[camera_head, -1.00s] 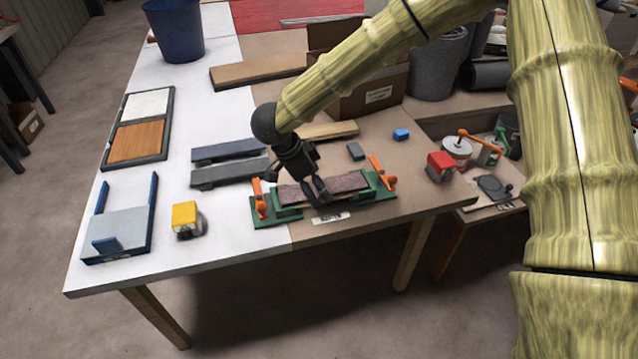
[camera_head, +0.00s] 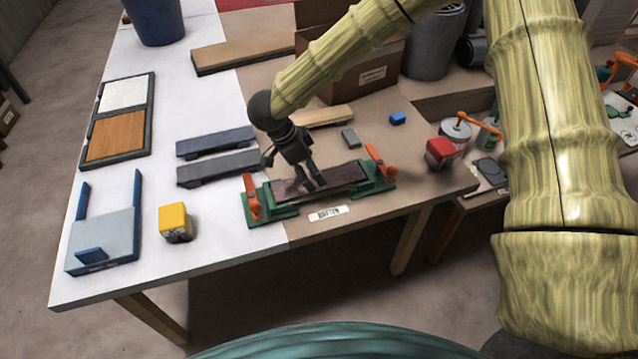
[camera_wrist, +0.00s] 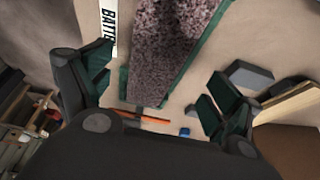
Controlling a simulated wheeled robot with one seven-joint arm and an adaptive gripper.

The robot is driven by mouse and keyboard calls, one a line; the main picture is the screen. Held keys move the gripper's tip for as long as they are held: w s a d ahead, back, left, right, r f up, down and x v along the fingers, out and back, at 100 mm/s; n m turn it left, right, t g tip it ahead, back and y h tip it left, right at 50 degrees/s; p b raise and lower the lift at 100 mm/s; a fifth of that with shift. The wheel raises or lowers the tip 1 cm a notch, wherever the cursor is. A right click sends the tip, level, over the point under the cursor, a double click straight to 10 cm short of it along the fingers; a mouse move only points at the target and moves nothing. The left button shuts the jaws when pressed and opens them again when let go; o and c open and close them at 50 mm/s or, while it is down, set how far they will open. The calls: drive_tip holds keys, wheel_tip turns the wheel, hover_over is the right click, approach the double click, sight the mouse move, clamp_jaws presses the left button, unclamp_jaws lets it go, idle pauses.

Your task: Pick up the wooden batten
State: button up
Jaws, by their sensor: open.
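A long strip with a dark reddish-brown speckled top (camera_head: 345,174) lies across a green fixture (camera_head: 285,212) with an orange clamp handle at each end. A label (camera_head: 327,213) reading "BATTEN" is in front of it. The strip also shows in the wrist view (camera_wrist: 170,45), between my fingers. My gripper (camera_head: 314,183) is open and empty over the strip's middle; the wrist view shows its fingers (camera_wrist: 160,88) spread to either side. Whether they touch the strip I cannot tell. A pale wooden piece (camera_head: 325,116) lies behind the fixture.
Two grey bars (camera_head: 220,168) lie left of the fixture, with a yellow-topped block (camera_head: 173,218) nearer the front edge. A small grey block (camera_head: 350,138) and a blue block (camera_head: 398,119) lie behind. A red-topped item (camera_head: 440,150) is at the right. A cardboard box (camera_head: 365,75) stands at the back.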

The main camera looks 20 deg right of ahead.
drive_tip(key=shift+s+d+f, duration=0.2)
drive_tip(key=shift+f, duration=0.2)
drive_tip(key=p+x, duration=0.1)
drive_tip(key=x, duration=0.3)
drive_tip(key=shift+f, duration=0.1)
drive_tip(key=shift+c, duration=0.5)
drive_tip(key=c, duration=1.9)
